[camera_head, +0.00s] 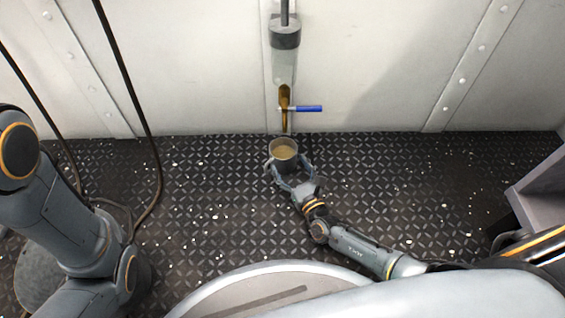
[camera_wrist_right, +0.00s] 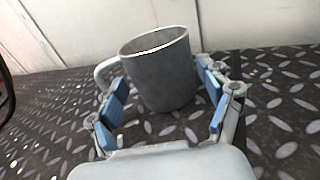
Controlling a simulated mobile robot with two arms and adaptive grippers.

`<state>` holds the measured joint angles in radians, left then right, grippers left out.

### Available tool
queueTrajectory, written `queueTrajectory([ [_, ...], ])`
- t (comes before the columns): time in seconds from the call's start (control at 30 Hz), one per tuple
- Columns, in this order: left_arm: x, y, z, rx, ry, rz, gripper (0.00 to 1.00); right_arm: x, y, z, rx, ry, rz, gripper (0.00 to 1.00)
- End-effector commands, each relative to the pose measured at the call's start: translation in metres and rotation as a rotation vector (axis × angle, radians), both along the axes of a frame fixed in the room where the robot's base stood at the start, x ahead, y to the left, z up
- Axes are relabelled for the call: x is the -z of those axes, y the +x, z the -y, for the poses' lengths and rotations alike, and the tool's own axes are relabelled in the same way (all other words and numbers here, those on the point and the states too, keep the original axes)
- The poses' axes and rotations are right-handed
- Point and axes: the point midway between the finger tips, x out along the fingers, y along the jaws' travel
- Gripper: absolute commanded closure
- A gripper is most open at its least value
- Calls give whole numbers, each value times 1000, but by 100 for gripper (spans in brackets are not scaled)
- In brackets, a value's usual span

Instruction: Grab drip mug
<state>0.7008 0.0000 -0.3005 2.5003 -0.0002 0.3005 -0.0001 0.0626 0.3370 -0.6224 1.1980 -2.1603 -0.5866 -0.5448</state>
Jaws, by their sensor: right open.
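A grey metal mug (camera_head: 284,158) stands upright on the deck below the tap, with brownish liquid in it. In the right wrist view the mug (camera_wrist_right: 162,75) is ahead, its handle at the left. My right gripper (camera_head: 290,175) is open, with its fingers on either side of the mug's near part. In the wrist view its blue finger pads (camera_wrist_right: 165,98) are spread left and right of the mug, with a gap at the lower right side. The left finger is close to the handle; I cannot tell whether it touches. My left gripper is not in view.
A brass tap (camera_head: 285,97) with a blue lever (camera_head: 308,108) hangs on the white riveted wall directly above the mug. Dark cables (camera_head: 128,85) hang at the left. A grey ledge (camera_head: 540,195) stands at the right. The patterned deck (camera_head: 400,190) around the mug is clear.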

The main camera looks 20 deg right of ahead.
Motion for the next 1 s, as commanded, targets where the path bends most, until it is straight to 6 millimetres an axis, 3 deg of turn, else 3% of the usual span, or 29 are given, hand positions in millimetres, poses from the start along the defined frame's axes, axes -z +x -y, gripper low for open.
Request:
queueTrajectory([
  [0.27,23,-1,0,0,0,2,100,2,39,-5,1,3,4,21],
  [0.57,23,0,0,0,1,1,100,-1,44,-6,0,1,1,21],
  [0.8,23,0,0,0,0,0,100,-1,44,-6,1,1,2,69],
  [1.0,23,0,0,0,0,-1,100,-1,44,-6,1,1,2,69],
])
